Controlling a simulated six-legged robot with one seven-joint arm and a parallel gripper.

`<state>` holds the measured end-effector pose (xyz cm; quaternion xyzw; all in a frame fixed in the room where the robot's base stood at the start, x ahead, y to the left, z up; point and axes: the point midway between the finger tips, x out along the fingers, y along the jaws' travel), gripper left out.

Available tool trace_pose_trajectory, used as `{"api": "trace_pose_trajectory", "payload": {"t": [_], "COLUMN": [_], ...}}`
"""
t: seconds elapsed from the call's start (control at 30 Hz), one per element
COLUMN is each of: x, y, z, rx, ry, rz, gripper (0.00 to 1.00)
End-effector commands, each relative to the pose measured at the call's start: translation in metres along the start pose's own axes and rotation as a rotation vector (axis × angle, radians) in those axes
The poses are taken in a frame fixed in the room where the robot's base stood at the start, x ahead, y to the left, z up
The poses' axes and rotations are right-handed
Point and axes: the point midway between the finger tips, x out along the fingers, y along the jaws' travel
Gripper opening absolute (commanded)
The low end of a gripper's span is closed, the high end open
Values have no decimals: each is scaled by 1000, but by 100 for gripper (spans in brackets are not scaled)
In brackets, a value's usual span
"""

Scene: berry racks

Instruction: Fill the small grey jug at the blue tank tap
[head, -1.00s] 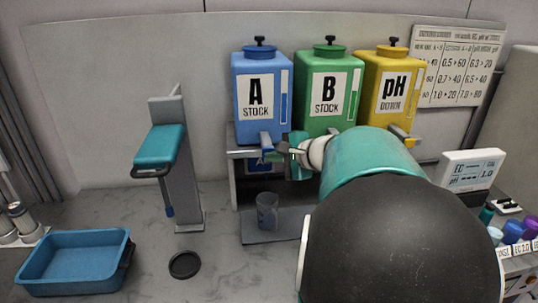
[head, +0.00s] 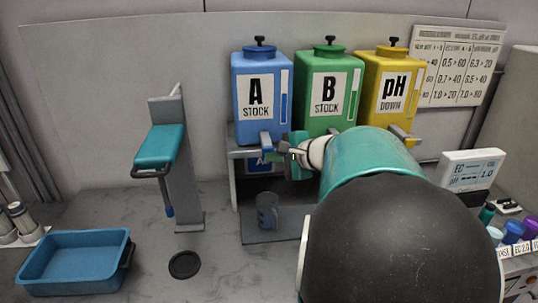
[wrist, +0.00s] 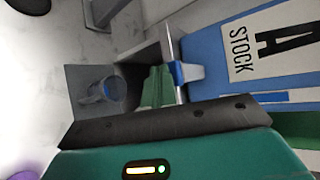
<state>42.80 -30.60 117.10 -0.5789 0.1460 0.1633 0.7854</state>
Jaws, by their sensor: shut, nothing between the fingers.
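The small grey jug (head: 265,212) stands upright on a grey tray below the tap of the blue tank (head: 262,88), which is labelled A STOCK. In the wrist view the jug (wrist: 84,95) shows blue inside its round mouth. The blue tap (head: 265,139) sticks out at the tank's bottom front; its blue part (wrist: 178,73) also shows in the wrist view. My gripper (head: 283,148) is shut and empty, right beside this tap. Whether it touches the tap is unclear.
The green B tank (head: 328,90) and yellow pH tank (head: 389,88) stand to the right. A teal-topped stand (head: 188,165), a black ring (head: 185,264) and a blue tub (head: 72,262) lie left. A meter (head: 471,171) and small bottles are at right.

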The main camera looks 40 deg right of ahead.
Motion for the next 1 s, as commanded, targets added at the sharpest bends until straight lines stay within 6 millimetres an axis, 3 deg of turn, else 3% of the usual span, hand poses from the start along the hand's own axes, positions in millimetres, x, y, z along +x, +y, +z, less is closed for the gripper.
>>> {"api": "trace_pose_trajectory", "payload": {"t": [0.63,1.0], "x": [0,-12], "y": [0,9], "z": [0,9], "rx": [0,0], "ry": [0,0], "rz": [0,-1], "gripper": [0,0]}}
